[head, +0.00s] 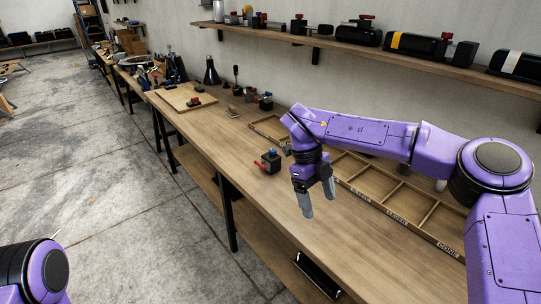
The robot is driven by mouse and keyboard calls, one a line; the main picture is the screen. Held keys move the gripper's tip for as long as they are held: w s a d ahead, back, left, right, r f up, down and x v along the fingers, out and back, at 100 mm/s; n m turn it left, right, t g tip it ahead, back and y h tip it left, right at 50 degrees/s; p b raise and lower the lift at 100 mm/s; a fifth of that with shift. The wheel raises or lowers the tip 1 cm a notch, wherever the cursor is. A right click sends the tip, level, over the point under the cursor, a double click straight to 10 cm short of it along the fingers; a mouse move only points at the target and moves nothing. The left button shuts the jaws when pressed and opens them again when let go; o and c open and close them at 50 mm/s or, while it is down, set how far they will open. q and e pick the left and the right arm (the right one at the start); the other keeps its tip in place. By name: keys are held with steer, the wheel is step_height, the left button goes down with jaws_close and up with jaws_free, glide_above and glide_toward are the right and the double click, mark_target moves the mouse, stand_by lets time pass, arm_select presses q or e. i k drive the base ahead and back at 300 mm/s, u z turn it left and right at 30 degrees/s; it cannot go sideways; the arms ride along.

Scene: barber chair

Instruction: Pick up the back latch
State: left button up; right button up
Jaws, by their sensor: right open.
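A small black latch-like piece with red and blue parts (270,160) stands on the wooden workbench (240,180), left of my right gripper. Similar small pieces stand farther back: one with a blue top (265,102), one beside it (249,95), and one with red (194,102) on a wooden board. I cannot tell for sure which is the back latch. My right gripper (317,196) points down over the bench, open, with nothing between its fingers and apart from the nearest piece. My left gripper is out of view; only part of that arm shows at bottom left.
A divided wooden tray (388,205) with labelled compartments lies along the wall, partly hidden by my right arm. A wall shelf (345,45) holds several dark tools. A black bottle (211,74) stands far back. The bench's front edge is clear.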

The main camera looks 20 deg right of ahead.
mark_target(273, 165)
steer(key=u, duration=0.05)
steer(key=i, duration=1.65)
steer(key=z, duration=0.05)
